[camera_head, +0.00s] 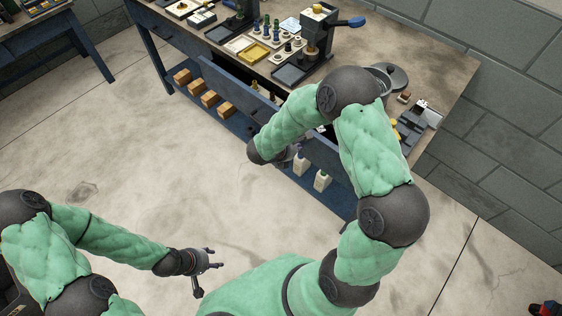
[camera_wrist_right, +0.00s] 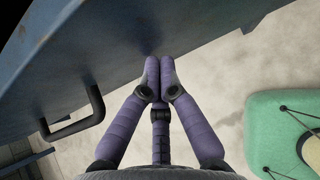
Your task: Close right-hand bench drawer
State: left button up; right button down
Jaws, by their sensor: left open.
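The right-hand bench drawer (camera_head: 326,158) shows in the head view as a blue front standing out from the bench, partly hidden behind my right arm. In the right wrist view a blue drawer front (camera_wrist_right: 95,75) with a dark bar handle (camera_wrist_right: 75,115) fills the upper left. My right gripper (camera_wrist_right: 160,68) has its purple fingers together and empty, tips at the front's lower edge, to the right of the handle. I cannot tell whether they touch it. My left gripper (camera_head: 207,270) is open and empty over the floor.
The bench top (camera_head: 450,70) holds trays, small parts and a press with a blue handle (camera_head: 351,22). Another drawer front (camera_head: 232,78) lies to the left. Wooden blocks (camera_head: 209,99) and white bottles (camera_head: 322,180) stand on the lower shelf. The floor in front is clear.

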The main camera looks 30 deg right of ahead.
jog(key=d, duration=0.2)
jog(key=w+d, duration=0.1)
jog(key=d, duration=0.1)
jog(key=w+d, duration=0.1)
jog(key=d, duration=0.1)
jog(key=shift+w+d+b, duration=0.2)
jog(key=shift+b, duration=0.1)
pick_arm(q)
jog(key=shift+f, duration=0.45)
pick_arm(e)
jog(key=shift+w+d+r, duration=0.1)
jog(key=shift+w+d, duration=0.05)
jog(key=shift+d, duration=0.2)
